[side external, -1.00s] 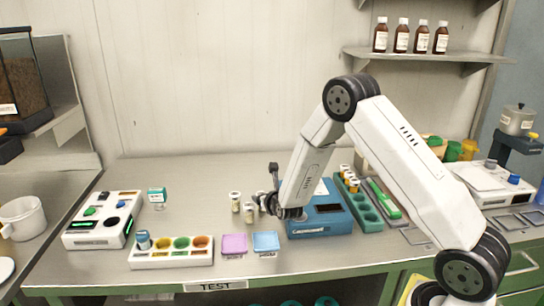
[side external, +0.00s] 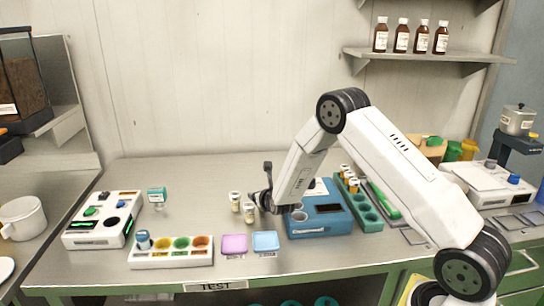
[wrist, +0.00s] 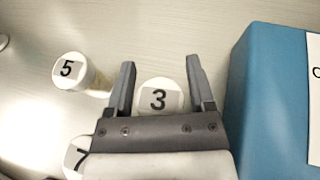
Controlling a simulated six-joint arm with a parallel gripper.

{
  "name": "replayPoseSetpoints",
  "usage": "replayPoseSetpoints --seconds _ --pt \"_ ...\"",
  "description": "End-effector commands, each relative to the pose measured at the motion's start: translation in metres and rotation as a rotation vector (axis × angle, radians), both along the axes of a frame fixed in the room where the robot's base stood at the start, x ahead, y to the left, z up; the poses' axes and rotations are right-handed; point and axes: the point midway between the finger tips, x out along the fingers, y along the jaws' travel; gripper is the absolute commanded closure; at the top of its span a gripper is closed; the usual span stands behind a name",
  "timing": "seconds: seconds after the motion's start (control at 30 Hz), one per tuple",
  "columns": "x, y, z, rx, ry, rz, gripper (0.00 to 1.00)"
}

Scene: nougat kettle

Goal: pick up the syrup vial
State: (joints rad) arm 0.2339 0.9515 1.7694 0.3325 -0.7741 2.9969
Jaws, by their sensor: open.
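Small white-capped vials stand on the steel table beside the blue machine. Two show in the side view, one (side external: 235,201) farther left and one (side external: 249,213) nearer the front. In the wrist view the caps read 3 (wrist: 158,97), 5 (wrist: 69,69) and 7 (wrist: 75,156). No label shows which one is the syrup vial. My gripper (side external: 259,197) is open and low among the vials. In the wrist view its fingers (wrist: 160,63) lie on either side of vial 3. Vial 5 stands outside the left finger; vial 7 is partly hidden by the gripper body.
The blue machine (side external: 333,227) is close to the right of my gripper. A green rack (side external: 368,218) with vials stands beyond it. Purple (side external: 235,244) and blue (side external: 265,241) pads lie in front. A white tray with coloured wells (side external: 172,262) is front left.

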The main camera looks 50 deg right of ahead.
Motion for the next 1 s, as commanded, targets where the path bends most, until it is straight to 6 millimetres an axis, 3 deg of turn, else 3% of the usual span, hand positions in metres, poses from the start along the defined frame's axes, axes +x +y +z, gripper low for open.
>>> replayPoseSetpoints --seconds 0.2,0.4,0.43,0.77,1.0 --pt "0.0 0.0 0.0 0.0 0.0 0.0 0.34" --pt "0.0 0.0 0.0 0.0 0.0 0.0 0.98" --pt "0.0 0.0 0.0 0.0 0.0 0.0 1.0" --pt "0.0 0.0 0.002 0.0 -0.001 0.0 1.0" --pt "0.0 0.0 0.013 -0.001 -0.003 0.0 1.0"
